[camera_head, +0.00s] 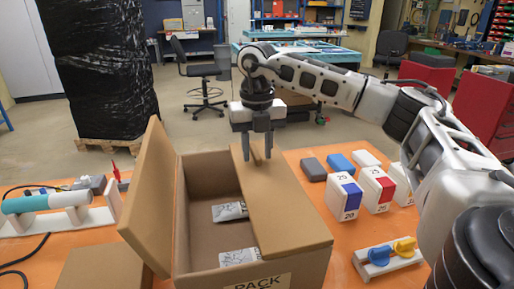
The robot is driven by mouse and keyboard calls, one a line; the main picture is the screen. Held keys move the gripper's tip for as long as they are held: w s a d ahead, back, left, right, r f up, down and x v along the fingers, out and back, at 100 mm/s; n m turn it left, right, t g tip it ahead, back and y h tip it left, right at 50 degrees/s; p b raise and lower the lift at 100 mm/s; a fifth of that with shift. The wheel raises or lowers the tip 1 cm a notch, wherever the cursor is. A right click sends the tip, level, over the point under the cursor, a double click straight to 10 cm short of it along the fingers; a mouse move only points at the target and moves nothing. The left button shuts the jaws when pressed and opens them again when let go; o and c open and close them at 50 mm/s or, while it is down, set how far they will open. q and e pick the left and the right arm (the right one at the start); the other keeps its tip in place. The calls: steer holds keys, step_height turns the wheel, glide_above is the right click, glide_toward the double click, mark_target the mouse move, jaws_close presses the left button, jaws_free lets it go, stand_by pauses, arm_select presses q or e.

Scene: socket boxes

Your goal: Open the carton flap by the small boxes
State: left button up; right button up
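An open-topped brown carton (228,272) with a "PACK" label stands on the orange table. Its right flap (285,212), on the side by the small boxes, lies across the right part of the opening. Its left flap (150,195) stands up and leans outward. My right gripper (258,153) points down at the far end of the right flap, its two fingers apart. I cannot tell whether they touch the flap. The small boxes, one with a blue band (347,196) and one with a red band (377,188), stand right of the carton. My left gripper is out of view.
Two printed packets (230,211) lie inside the carton. Grey (313,169) and blue (341,163) blocks sit behind the small boxes. A white holder with blue and yellow knobs (388,255) is at front right. A fixture with a teal cylinder (25,204) is at left.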

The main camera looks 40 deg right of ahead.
steer(key=shift+f, duration=0.1)
jaws_close()
